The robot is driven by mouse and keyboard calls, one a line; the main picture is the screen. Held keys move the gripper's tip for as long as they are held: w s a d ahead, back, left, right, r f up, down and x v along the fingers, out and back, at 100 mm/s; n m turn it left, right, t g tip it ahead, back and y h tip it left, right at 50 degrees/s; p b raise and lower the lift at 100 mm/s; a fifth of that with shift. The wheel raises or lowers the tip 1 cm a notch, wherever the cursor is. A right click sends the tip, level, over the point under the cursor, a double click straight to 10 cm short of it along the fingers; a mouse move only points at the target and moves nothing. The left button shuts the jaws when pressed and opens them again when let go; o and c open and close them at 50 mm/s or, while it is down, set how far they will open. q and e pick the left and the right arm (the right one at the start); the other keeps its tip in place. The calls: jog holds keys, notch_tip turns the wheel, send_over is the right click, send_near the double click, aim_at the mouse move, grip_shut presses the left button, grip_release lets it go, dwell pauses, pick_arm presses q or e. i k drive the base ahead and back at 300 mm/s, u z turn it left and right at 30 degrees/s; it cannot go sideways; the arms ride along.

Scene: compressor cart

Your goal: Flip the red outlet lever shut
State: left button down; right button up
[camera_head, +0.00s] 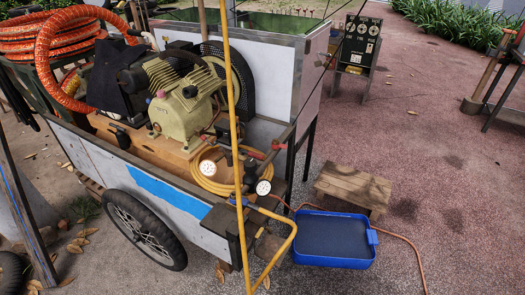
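The cart (70,150) carries a cream compressor (182,112) with a black motor on a wooden base. At the cart's right end is a cluster of dark fittings (236,155) with two white dial gauges, one on the left (207,167) and one lower right (263,188). A small red bar-like part (255,153), possibly the outlet lever, shows beside the fittings; it is too small to tell its exact angle. A yellow upright pole partly covers the fittings. Neither of my grippers is in view.
A blue tray (372,237) and a wooden stool (352,187) stand on the ground right of the cart. An orange hose (405,240) runs past the tray. A yellow bar (272,262) juts out in front. Open paving lies to the right.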

aim_at(255, 155)
jog(key=z, duration=0.35)
jog(key=i, duration=1.15)
jog(key=u, duration=0.5)
